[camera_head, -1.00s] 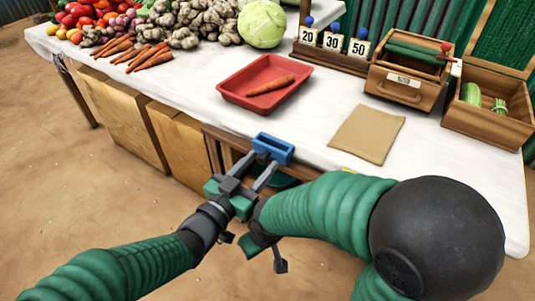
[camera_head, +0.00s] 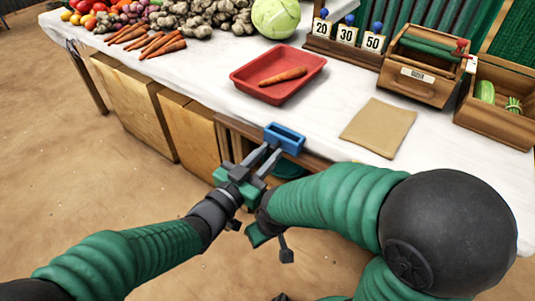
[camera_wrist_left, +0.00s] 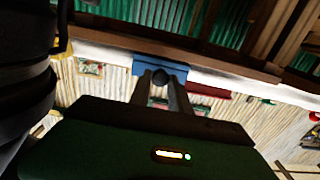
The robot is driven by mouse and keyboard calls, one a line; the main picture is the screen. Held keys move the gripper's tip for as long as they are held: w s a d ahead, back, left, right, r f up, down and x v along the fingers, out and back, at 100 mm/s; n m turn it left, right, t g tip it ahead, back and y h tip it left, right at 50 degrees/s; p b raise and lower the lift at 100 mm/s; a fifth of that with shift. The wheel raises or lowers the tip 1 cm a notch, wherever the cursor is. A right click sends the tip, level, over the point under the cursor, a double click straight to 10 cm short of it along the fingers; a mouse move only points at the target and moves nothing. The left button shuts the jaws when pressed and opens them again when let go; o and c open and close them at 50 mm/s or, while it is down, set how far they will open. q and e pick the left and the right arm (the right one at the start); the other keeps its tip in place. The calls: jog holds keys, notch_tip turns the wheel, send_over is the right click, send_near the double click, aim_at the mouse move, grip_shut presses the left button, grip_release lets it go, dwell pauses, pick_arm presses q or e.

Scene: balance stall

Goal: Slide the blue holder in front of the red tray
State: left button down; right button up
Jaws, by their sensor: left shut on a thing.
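The blue holder (camera_head: 284,138) is a small open box at the table's front edge, just in front of the red tray. My left gripper (camera_head: 271,151) is shut on the holder from the front side. In the left wrist view the holder (camera_wrist_left: 147,67) shows at the fingertips (camera_wrist_left: 160,80). The red tray (camera_head: 256,88) lies on the white table with one carrot (camera_head: 283,76) in it; part of a red thing, likely the tray, shows beside the holder in the wrist view. My right gripper (camera_head: 256,236) is low, below the table edge, partly hidden by my arm; its jaws are unclear.
A tan mat (camera_head: 378,127) lies right of the tray. Number cards (camera_head: 346,34), a wooden drawer box (camera_head: 420,68) and a crate of vegetables (camera_head: 497,108) stand at the back right. Carrots (camera_head: 165,46) and a cabbage (camera_head: 275,17) lie at the back left.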

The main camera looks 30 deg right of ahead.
dwell(0.9)
pick_arm(q)
jog(key=w+a+p, duration=0.5)
jog(key=w+p, duration=0.1)
jog(key=w, duration=0.6)
jog(key=shift+w, duration=0.25)
jog(key=shift+a, duration=0.1)
jog(key=c, duration=1.2)
grip_release()
